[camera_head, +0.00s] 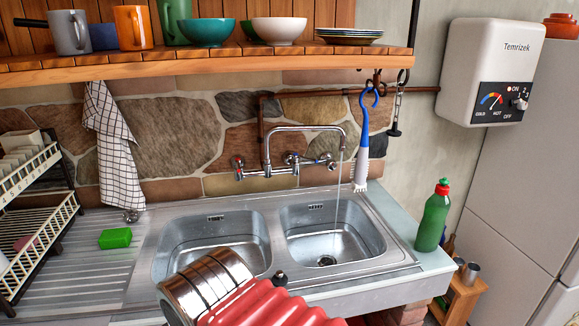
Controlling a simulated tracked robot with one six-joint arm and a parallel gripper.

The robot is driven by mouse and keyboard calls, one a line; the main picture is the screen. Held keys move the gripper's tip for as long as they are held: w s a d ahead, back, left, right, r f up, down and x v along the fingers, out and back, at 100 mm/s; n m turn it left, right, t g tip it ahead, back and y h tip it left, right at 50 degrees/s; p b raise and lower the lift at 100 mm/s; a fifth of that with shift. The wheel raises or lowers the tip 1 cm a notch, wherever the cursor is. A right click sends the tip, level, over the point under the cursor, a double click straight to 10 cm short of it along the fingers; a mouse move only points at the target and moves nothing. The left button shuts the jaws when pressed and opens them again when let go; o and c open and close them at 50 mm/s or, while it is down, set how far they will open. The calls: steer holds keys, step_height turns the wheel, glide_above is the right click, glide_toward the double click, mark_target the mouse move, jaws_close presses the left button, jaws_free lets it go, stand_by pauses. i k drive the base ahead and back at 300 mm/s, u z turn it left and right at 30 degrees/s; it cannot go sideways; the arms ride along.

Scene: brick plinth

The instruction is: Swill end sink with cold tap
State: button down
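A steel double sink is set in the counter below a stone wall. Its end basin on the right (352,231) has a dark drain, and its left basin (213,240) is partly hidden by my arm. A chrome tap (304,128) on the wall has its spout over the right basin. A thin stream of water (337,195) falls from it. A red-marked handle (239,167) is at the left and a blue-marked one (331,162) at the right. My red and chrome arm parts show at the bottom. My gripper is not visible.
A green bottle (433,216) stands right of the sink. A blue-handled brush (363,140) hangs above. A green sponge (115,238) lies on the drainboard by a dish rack (35,190). A crockery shelf (200,66) overhangs; a water heater (490,70) is at right.

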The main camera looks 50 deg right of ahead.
mark_target(295, 157)
steer(key=u, duration=1.15)
steer(key=k, duration=1.15)
steer(key=z, duration=1.2)
steer(key=i, duration=0.6)
